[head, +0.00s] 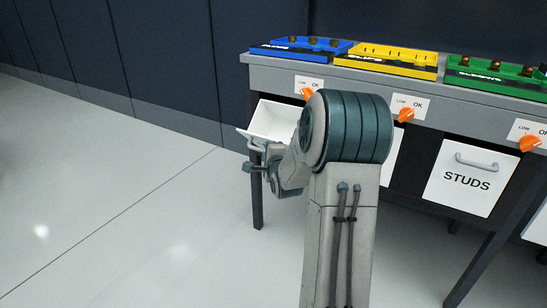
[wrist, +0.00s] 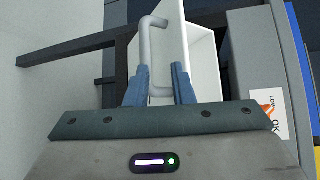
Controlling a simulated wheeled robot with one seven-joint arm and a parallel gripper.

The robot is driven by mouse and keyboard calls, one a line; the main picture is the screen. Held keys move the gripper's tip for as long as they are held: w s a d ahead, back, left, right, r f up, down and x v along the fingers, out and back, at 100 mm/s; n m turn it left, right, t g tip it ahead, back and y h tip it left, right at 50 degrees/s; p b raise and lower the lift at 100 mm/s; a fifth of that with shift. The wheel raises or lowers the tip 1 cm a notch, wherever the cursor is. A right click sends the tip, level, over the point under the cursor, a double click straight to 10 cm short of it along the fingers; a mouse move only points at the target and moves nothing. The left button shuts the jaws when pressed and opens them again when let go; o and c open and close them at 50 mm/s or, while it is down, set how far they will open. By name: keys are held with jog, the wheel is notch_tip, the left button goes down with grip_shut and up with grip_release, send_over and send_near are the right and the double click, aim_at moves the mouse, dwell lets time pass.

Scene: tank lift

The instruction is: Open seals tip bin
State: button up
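A white tip bin (head: 274,121) at the left end of the bench is tilted outward, with its hollow inside showing. Its label is out of sight, so I cannot read whether it is the seals bin. My gripper (head: 258,165) is low at the bin's front, left of my forearm. In the wrist view my gripper (wrist: 159,82) has its two blue fingers apart, with the grey bar handle (wrist: 145,50) of the bin (wrist: 205,62) partly between them. The fingers do not look closed on the bar. I cannot tell whether either finger touches it.
The bench (head: 270,72) carries a blue tray (head: 298,48), a yellow tray (head: 390,61) and a green tray (head: 497,75). Orange knobs (head: 405,115) line its front. A closed STUDS bin (head: 471,177) hangs at the right. Open floor (head: 120,220) lies to the left.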

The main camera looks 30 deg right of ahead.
jog(key=p+v, duration=0.1)
jog(key=v, duration=0.6)
jog(key=shift+s+p, duration=0.3)
